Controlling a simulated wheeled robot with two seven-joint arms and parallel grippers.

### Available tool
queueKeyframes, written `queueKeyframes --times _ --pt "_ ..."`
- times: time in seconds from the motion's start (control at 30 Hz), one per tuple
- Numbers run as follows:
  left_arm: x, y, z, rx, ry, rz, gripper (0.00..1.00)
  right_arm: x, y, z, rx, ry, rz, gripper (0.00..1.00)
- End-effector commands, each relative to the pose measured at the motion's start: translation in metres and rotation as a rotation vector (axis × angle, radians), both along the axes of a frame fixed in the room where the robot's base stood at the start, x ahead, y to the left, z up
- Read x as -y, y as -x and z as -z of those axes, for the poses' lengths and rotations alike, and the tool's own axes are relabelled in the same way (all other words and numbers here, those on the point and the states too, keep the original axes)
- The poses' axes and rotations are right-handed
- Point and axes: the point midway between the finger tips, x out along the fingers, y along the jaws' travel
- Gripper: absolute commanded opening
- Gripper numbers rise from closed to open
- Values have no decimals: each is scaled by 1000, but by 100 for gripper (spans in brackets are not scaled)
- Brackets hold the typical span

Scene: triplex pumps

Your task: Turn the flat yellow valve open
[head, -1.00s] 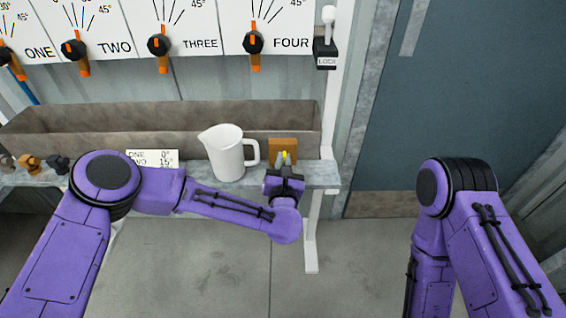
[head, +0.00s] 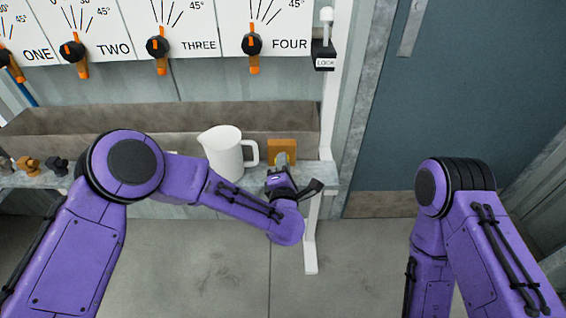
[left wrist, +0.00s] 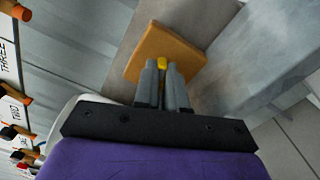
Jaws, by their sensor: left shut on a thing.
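The yellow valve shows in the left wrist view as a small yellow end (left wrist: 162,63) between my fingertips, in front of an orange-brown square plate (left wrist: 165,45). The plate also shows in the head view (head: 282,147), standing on the ledge right of the white jug. My left gripper (head: 284,160) is shut on the valve; its grey fingers also show in the left wrist view (left wrist: 163,72). The fingers hide most of the valve, so I cannot tell its exact angle. My right gripper is out of view; only the right arm shows.
The white jug (head: 226,152) stands on the ledge close to the left of the plate. A trough (head: 100,125) runs behind. Dials with orange-tipped knobs (head: 252,46) and a LOCK lever (head: 325,45) are above. The floor in front is clear.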

Motion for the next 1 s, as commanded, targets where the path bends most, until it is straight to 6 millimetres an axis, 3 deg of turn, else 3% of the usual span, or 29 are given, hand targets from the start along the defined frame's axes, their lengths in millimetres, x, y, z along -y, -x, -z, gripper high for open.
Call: queueKeyframes --times 0.5,1.0 --pt "0 0 0 2 -326 -1 0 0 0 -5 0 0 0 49" --pt "0 0 1 1 -386 -1 0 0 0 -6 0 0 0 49"
